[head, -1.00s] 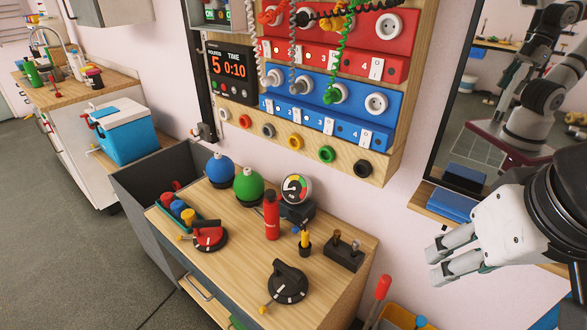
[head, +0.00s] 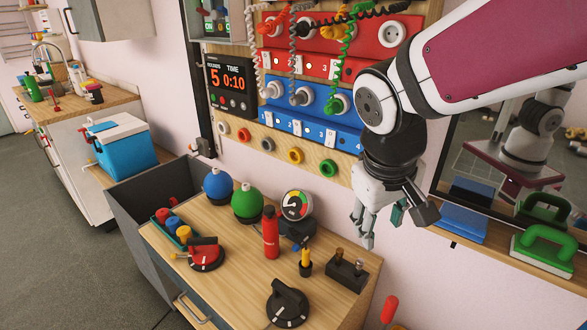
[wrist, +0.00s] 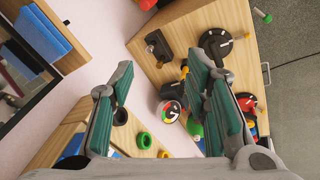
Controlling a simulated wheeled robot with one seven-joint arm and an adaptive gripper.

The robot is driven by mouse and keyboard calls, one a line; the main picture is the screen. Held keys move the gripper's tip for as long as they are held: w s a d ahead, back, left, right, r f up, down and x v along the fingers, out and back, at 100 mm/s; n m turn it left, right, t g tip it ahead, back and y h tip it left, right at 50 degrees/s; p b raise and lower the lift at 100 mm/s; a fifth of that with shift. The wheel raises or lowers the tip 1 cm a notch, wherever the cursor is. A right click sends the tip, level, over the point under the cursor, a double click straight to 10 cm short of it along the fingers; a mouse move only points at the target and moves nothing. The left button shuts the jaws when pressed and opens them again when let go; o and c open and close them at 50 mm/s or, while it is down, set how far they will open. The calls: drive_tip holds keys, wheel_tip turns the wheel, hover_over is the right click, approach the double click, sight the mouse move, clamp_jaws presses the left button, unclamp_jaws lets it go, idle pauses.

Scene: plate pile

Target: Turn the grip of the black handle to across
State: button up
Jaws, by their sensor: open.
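The black handle (head: 287,303) is a round black knob with a raised grip bar across its top. It sits at the front right of the wooden bench top (head: 237,272). In the wrist view the black handle (wrist: 217,44) shows at the upper right, partly behind a finger. My gripper (head: 383,228) is open and empty. It hangs with its fingers down, above and to the right of the bench, well apart from the handle. In the wrist view my gripper (wrist: 165,95) shows two green-padded fingers spread wide.
A red-and-black handle (head: 206,254), a red bottle (head: 271,237), a yellow item in a black cup (head: 306,262) and a dark block with two pegs (head: 346,270) stand on the bench. The wall panel (head: 345,172) with sockets and rings rises behind. The bench's front middle is clear.

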drive_tip(key=w+a+f+n+b, duration=0.2)
drive_tip(key=w+a+f+n, duration=0.2)
drive_tip(key=w+a+f, duration=0.55)
drive_tip(key=n+g+b, duration=0.1)
drive_tip(key=n+b, duration=0.1)
approach(285, 289)
drive_tip(key=b+x, duration=0.1)
drive_tip(key=x, duration=0.8)
drive_tip(key=shift+w+d+f, duration=0.1)
drive_tip(key=shift+f, duration=0.2)
clamp_jaws()
